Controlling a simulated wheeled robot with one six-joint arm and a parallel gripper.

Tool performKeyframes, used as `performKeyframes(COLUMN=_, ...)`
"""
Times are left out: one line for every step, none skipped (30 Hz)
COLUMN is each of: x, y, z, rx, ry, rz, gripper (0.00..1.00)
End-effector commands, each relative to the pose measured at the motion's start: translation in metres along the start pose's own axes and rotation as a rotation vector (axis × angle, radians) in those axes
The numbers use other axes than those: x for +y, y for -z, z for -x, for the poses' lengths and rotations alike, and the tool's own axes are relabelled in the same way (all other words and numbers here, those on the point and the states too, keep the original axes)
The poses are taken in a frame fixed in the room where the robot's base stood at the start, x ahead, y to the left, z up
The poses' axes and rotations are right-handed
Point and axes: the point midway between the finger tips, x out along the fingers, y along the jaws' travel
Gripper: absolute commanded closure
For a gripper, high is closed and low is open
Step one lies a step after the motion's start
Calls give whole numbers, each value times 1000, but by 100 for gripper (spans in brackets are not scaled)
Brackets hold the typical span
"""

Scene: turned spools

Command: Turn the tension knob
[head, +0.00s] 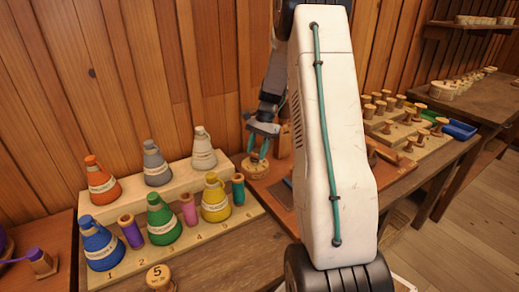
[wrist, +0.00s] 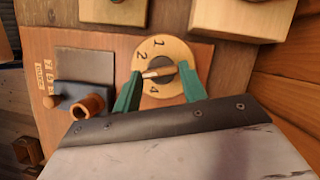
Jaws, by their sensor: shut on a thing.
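The tension knob (wrist: 158,72) is a small wooden bar on a dark centre, set in a round pale wooden dial (wrist: 178,50). The figures 1, 2 and 4 show on the dial. The knob's pale end points left, between the 2 and the 4. My gripper (wrist: 160,70) has its green fingers at the two ends of the knob, shut on it. In the head view my gripper (head: 258,153) is over the dial (head: 257,170), behind my white arm link; the knob itself is hard to make out there.
A dark block with a wooden peg (wrist: 88,105) sits left of the dial on the same board. A stepped rack (head: 150,262) of coloured thread cones stands at left in the head view. Wooden spools (head: 385,105) on a board and a blue tray (head: 459,130) are at right.

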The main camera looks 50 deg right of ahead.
Motion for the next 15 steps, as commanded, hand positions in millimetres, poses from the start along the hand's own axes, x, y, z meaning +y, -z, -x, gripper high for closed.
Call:
performKeyframes(x=1, y=-3, z=-3, rx=-10, ry=-25, rz=40, gripper=81)
performKeyframes(x=0, y=-3, z=-3, rx=-9, ry=-36, rz=67, gripper=81)
performKeyframes(x=0, y=-3, z=-3, rx=-9, ry=-51, rz=103, gripper=81)
performKeyframes(x=0, y=-3, z=-3, rx=-10, ry=-62, rz=128, gripper=81)
performKeyframes(x=0, y=-2, z=-3, rx=-11, ry=-73, rz=154, gripper=81)
performKeyframes(x=0, y=-2, z=-4, rx=-10, ry=-88, rz=190, gripper=81)
performKeyframes(x=0, y=-2, z=-4, rx=-11, ry=-98, rz=215, gripper=81)
performKeyframes(x=0, y=-2, z=-4, rx=-12, ry=-109, rz=242, gripper=81)
performKeyframes(x=0, y=-2, z=-3, rx=-11, ry=-124, rz=277, gripper=81)
performKeyframes(x=-1, y=-2, z=-3, rx=-11, ry=-134, rz=303, gripper=81)
performKeyframes(x=-1, y=-2, z=-4, rx=-11, ry=-145, rz=330, gripper=81)
performKeyframes(x=-1, y=-2, z=-4, rx=-12, ry=-161, rz=365, gripper=81)
performKeyframes(x=-1, y=-3, z=-4, rx=-12, ry=-171, rz=390, gripper=81)
performKeyframes(x=-1, y=-2, z=-4, rx=-13, ry=-182, rz=416, gripper=81)
performKeyframes(x=-1, y=-2, z=-4, rx=-12, ry=-197, rz=452, gripper=81)
